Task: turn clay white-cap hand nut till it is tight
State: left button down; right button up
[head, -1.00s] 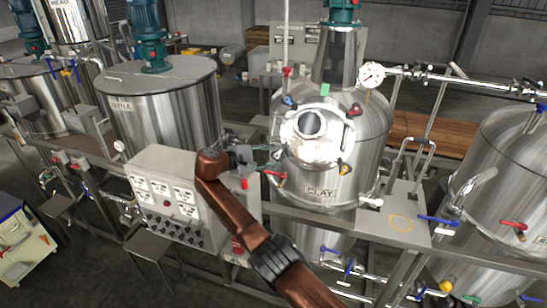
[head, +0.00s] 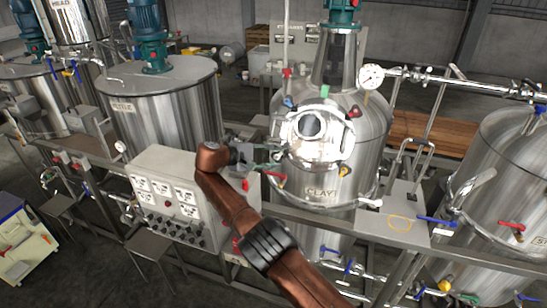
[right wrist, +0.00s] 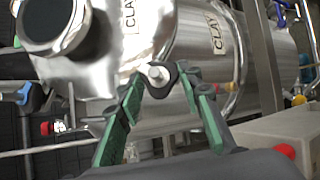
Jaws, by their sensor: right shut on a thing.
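The clay tank (head: 345,200) is a shiny steel vessel labelled CLAY, with a round manway cover (head: 335,148) on its front. Coloured-cap hand nuts ring the cover. The white-cap hand nut (right wrist: 157,74), with dark lobes, shows in the right wrist view at the cover's edge. My right gripper (right wrist: 160,84) has its green-padded fingers on either side of that nut, shut on it at the tips. In the head view the right gripper (head: 268,157) reaches the cover's left side, and the white cap is hard to make out there. My left gripper is not in view.
A red-handled valve (head: 279,178) sits close under the gripper.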

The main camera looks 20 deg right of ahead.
dwell(0.4)
jog(key=o, duration=1.1)
jog(key=shift+o, duration=0.3)
jog(key=shift+f, duration=0.15)
